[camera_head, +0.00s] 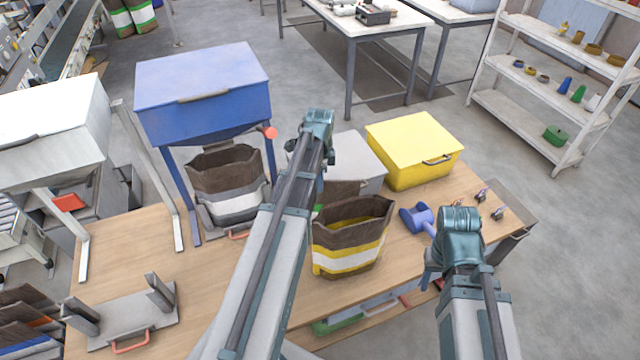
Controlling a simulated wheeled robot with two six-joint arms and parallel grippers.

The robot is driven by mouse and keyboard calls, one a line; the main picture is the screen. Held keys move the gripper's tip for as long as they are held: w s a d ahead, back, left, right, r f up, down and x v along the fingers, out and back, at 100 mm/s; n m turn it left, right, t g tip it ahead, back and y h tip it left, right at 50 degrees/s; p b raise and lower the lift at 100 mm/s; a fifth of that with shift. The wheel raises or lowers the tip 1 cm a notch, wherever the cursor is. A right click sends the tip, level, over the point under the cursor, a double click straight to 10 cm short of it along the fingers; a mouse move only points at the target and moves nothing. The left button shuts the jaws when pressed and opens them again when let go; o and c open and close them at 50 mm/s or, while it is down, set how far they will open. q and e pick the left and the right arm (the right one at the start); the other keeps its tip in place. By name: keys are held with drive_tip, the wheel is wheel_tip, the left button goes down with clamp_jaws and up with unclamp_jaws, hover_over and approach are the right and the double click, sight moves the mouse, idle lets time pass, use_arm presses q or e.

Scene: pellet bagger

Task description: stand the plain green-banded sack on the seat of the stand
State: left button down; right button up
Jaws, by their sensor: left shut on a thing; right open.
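My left gripper (318,142) is high over the back of the table, shut; its fingertips are largely hidden. Below it a brown sack (342,190) with a sliver of green at its left edge shows partly, behind the yellow-banded sack (350,238) and my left arm. It appears to be what the gripper holds; its base is hidden. A grey stand (122,318) with a flat plate, two upright blocks and a red handle is at the table's front left; its plate is bare. My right gripper (460,228) is open and empty over the table's right side.
A blue hopper (203,95) stands behind the table, with a grey-banded sack (228,185) below it. A yellow box (413,150), a grey box (352,155) and a blue tool (417,218) occupy the right side. The wooden tabletop (215,280) is clear between stand and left arm.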

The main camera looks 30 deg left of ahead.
use_arm(q)
drive_tip(key=shift+f, duration=0.15)
drive_tip(key=c, duration=0.9)
unclamp_jaws()
wheel_tip(320, 180, up, 12)
drive_tip(key=p, duration=1.2)
drive_tip(key=shift+r, duration=0.2)
